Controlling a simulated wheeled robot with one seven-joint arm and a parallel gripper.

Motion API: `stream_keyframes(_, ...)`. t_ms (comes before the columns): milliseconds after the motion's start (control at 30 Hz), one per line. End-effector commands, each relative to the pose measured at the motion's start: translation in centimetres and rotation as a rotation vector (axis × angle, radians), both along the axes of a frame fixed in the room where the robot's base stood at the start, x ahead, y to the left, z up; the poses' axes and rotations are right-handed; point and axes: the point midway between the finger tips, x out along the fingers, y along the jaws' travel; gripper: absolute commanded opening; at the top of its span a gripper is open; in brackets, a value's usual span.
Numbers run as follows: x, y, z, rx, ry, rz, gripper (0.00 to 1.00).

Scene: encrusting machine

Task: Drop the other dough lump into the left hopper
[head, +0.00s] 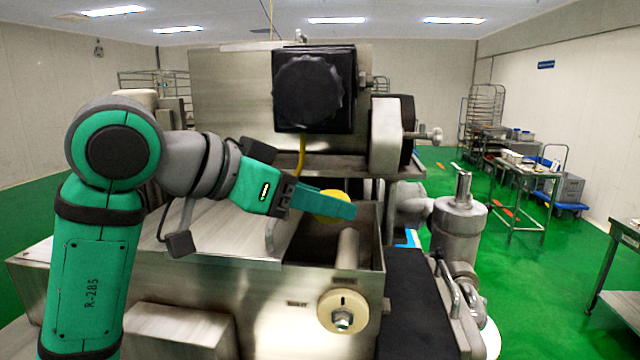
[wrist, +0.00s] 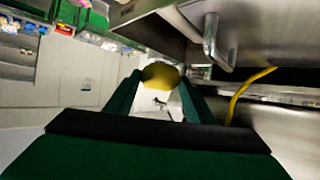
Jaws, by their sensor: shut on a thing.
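My gripper (head: 322,203) is shut on a yellow dough lump (head: 335,207), with one green finger hiding part of it in the head view. The lump also shows in the wrist view (wrist: 160,75), between the two finger ends. In the head view, the gripper and lump are over the open metal hopper (head: 370,262) of the machine, near its upper part. A roller (head: 347,250) shows inside this hopper. A closed sloping metal cover (head: 215,215) lies to the left of the opening. I cannot tell the exact height of the lump above the rim.
A black motor housing (head: 314,90) stands behind and above the gripper. A yellow cable (head: 302,157) hangs just behind it. A dark conveyor belt (head: 412,300) runs right of the hopper. A bar handle (wrist: 212,42) shows close by in the wrist view.

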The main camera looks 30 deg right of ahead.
Motion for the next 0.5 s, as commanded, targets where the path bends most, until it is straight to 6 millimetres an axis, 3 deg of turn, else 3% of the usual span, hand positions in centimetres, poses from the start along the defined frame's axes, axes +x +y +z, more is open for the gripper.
stream_keyframes(333, -0.06, -0.07, -0.31, -0.001, 0.000, -0.002, 0.25)
stream_keyframes(367, -0.06, -0.07, -0.31, -0.001, 0.000, -0.002, 0.53)
stream_keyframes(400, -0.06, -0.07, -0.31, -0.001, 0.000, -0.002, 0.63)
stream_keyframes(433, -0.06, -0.07, -0.31, -0.001, 0.000, -0.002, 0.70)
stream_keyframes(500, -0.05, -0.06, -0.30, -0.001, 0.000, -0.002, 0.70)
